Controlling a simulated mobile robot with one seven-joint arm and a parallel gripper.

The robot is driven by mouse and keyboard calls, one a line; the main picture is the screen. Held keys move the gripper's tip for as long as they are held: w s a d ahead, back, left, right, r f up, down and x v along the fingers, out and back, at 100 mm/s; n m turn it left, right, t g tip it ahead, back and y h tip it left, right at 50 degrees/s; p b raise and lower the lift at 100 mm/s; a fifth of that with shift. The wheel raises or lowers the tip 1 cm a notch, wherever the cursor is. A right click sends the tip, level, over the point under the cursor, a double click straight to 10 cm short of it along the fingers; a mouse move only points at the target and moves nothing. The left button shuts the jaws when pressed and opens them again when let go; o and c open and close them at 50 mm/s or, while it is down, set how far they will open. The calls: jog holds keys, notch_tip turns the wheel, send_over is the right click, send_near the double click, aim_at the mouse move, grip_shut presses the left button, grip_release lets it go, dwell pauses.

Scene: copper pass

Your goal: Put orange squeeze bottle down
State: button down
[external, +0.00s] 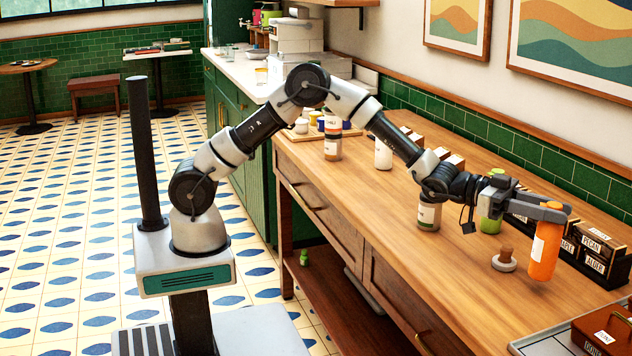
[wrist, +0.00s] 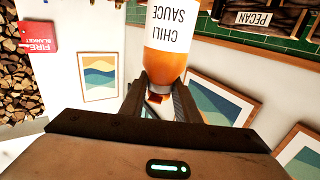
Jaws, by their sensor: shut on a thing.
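The orange squeeze bottle (external: 545,252) hangs upright in my gripper (external: 543,212) over the right part of the wooden counter (external: 400,225). My gripper is shut on its upper part. In the external view I cannot tell whether its base touches the counter or is a little above it. In the wrist view the orange bottle (wrist: 168,70) shows upside down between my fingers (wrist: 172,90), with a white label reading "CHILI SAUCE".
A round wooden-knobbed piece (external: 504,260) stands just left of the bottle. Black labelled boxes (external: 590,250) stand behind and right. A green bottle (external: 490,224) and a jar (external: 429,215) stand farther left. A grey tray (external: 535,345) lies at front right. Bare counter lies in front of the bottle.

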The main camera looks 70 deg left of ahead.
aim_at(550, 228)
jog(key=shift+f, duration=1.8)
jog(key=shift+f+b, duration=0.1)
jog(key=shift+b, duration=0.25)
jog(key=c, duration=1.8)
grip_release()
jog(key=shift+f, duration=0.15)
jog(key=o, duration=0.5)
jog(key=shift+c, duration=0.2)
jog(key=shift+r, duration=0.2)
